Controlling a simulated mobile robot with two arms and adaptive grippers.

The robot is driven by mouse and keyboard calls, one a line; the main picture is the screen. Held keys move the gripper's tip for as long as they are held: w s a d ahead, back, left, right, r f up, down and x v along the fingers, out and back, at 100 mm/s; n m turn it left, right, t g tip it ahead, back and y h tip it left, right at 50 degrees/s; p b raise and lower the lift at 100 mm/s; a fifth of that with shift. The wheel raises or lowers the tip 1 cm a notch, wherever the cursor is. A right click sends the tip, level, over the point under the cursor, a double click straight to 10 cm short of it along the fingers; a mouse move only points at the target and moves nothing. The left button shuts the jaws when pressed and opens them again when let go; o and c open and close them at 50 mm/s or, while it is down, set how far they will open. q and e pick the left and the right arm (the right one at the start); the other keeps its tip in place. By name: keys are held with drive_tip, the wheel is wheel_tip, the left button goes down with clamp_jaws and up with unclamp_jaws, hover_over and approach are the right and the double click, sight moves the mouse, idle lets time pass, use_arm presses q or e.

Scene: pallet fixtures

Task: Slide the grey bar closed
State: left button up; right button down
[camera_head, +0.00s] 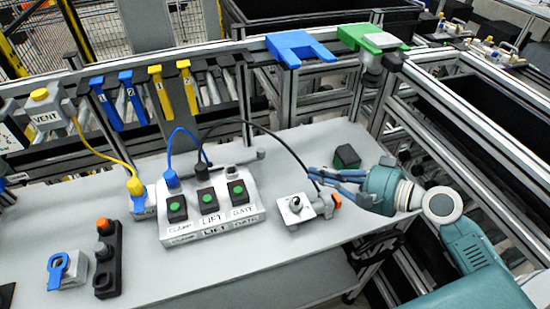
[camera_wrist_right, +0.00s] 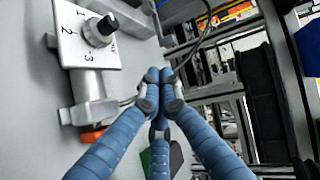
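A short grey bar (camera_head: 242,159) lies behind the white control box, with a rounded end at its right; its left part is hidden by the box and cables. I cannot tell how far it is slid. My right gripper (camera_head: 316,174) reaches in from the right, above the table and clear of the bar. Its blue fingers meet at the tips in the right wrist view (camera_wrist_right: 160,88), shut, with nothing visible between them. My left gripper is not in view.
The control box (camera_head: 212,222) has three green-buttoned switches and cables. Blue and yellow tags hang behind.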

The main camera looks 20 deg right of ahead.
drive_tip(key=p, duration=0.3)
approach(264, 157)
drive_tip(key=shift+w+a+f, duration=0.4)
drive_tip(key=shift+w+f, duration=0.25)
drive_tip(key=x, duration=0.2)
drive_tip(key=p+x, duration=0.1)
drive_tip(key=shift+w+a+r, duration=0.2)
drive_tip(key=shift+w, duration=0.15)
drive_tip(key=shift+w+a, duration=0.2)
drive_tip(key=shift+w, duration=0.05)
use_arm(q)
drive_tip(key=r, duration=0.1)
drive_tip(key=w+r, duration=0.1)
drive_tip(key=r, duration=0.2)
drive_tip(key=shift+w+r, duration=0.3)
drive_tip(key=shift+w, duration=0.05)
use_arm(e)
drive_tip(key=shift+w+a+f, duration=0.1)
